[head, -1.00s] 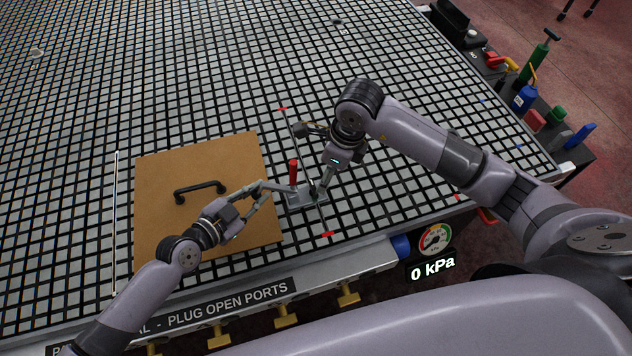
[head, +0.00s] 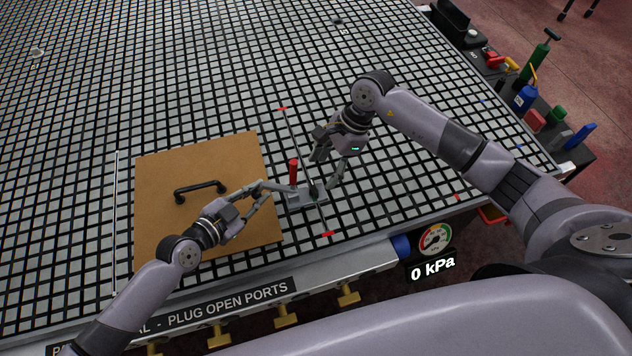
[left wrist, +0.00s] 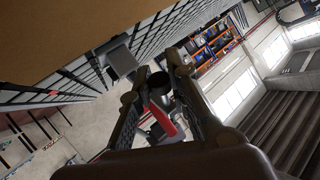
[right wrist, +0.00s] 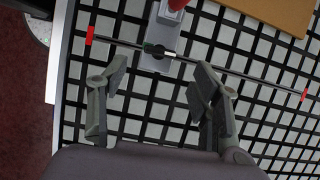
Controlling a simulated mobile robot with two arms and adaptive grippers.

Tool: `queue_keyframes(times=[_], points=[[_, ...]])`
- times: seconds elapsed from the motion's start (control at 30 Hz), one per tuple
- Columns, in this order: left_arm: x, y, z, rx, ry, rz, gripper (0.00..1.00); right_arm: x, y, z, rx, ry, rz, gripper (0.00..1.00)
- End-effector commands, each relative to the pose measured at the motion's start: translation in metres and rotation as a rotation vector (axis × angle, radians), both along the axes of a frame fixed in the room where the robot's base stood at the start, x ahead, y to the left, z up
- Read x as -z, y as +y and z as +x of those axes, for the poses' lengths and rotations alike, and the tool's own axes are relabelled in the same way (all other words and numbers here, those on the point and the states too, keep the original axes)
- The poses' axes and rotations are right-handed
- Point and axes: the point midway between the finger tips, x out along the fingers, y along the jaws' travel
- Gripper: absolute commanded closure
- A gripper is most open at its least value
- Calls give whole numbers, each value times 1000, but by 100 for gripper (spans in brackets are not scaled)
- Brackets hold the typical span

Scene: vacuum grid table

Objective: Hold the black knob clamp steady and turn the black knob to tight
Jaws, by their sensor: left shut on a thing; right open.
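The black knob clamp (head: 306,200) is a small grey plate with an upright red handle (head: 293,171) and a small black knob (head: 314,190). It sits on the grid table near the front edge. My left gripper (head: 267,187) reaches in from the left, its fingertips at the clamp's left side, shut on it. In the left wrist view a dark round part (left wrist: 160,84) and the red handle (left wrist: 164,118) show between the fingers; the exact contact is hidden. My right gripper (head: 328,166) is open above and right of the knob. In the right wrist view the clamp (right wrist: 157,60) lies beyond its spread fingers (right wrist: 158,80).
A brown board (head: 155,210) with a black handle (head: 200,190) lies left of the clamp, under my left gripper. A thin rod with red ends (right wrist: 240,73) runs past the clamp. A gauge (head: 434,239) reading 0 kPa is at the front edge.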

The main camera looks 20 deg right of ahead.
Motion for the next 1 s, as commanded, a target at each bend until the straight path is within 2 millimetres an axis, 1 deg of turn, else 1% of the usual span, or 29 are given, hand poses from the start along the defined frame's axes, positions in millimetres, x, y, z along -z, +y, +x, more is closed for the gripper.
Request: queue_keyframes(times=[0.03, 0.2, 0.3, 0.4, 0.53, 0.77, 1.0], points=[[1, 0, 0, 1, 0, 2, 100, 11, 6, -1, 0, 3, 3, 42], [1, 0, 0, 1, 0, 2, 100, 39, 17, -1, 0, 2, 2, 42], [1, 0, 0, 1, 0, 2, 100, 51, 22, -1, 2, 2, 2, 42], [1, 0, 0, 1, 0, 2, 100, 58, 24, 0, 1, -1, 1, 42], [1, 0, 0, 1, 0, 2, 100, 62, 26, 0, 1, -1, 0, 42], [1, 0, 0, 1, 0, 2, 100, 62, 26, 0, 1, -1, -1, 42], [1, 0, 0, 1, 0, 2, 100, 62, 26, 0, 1, -1, -1, 58]])
